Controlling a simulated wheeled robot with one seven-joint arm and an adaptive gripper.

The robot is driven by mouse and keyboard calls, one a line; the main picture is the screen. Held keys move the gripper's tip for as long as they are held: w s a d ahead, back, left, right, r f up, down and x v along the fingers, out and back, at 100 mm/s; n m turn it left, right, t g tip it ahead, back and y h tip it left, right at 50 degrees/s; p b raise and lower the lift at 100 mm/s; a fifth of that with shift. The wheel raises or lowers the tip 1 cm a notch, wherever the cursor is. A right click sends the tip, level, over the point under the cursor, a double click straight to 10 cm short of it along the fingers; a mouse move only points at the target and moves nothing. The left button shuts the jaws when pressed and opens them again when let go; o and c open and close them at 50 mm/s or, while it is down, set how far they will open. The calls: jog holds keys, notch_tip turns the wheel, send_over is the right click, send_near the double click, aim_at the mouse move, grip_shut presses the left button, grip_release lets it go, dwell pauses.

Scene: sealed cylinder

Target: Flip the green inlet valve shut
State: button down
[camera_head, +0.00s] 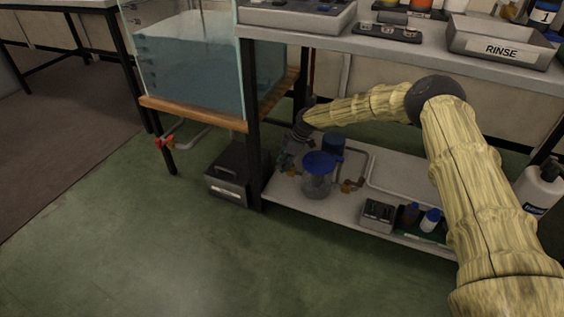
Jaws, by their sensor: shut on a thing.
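A clear cylinder (316,184) with a blue lid (320,163) stands upright on the low shelf. Brass-coloured fittings (351,186) sit at its right side, and another small fitting shows at its left. My gripper (287,160) reaches down at the left of the cylinder, beside the table leg. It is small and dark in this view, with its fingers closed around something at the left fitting. A trace of green shows there. The green inlet valve's handle is mostly hidden by my fingers, so its angle cannot be told.
A water tank (190,75) stands on a wooden-edged stand at left, with a red-handled tap (165,142) below. A dark box (229,172) is on the floor. Pale pipes (372,166), a grey device (378,214) and small bottles (430,219) are on the shelf. The worktop hangs above.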

jog(key=shift+s+d+n+g+b, duration=0.25)
jog(key=shift+d+n+g, duration=0.1)
jog(key=shift+n, duration=0.5)
jog(key=shift+s+d+n+g+b, duration=0.2)
jog(key=shift+d+n+g, duration=0.1)
jog(key=shift+n, duration=0.5)
jog(key=shift+s+d+n+g+b, duration=0.15)
jog(key=shift+d+n+g+b, duration=0.15)
jog(key=shift+n, duration=0.55)
jog(key=c, duration=1.2)
grip_release()
jog(key=v, duration=0.7)
jog(key=shift+r, duration=0.2)
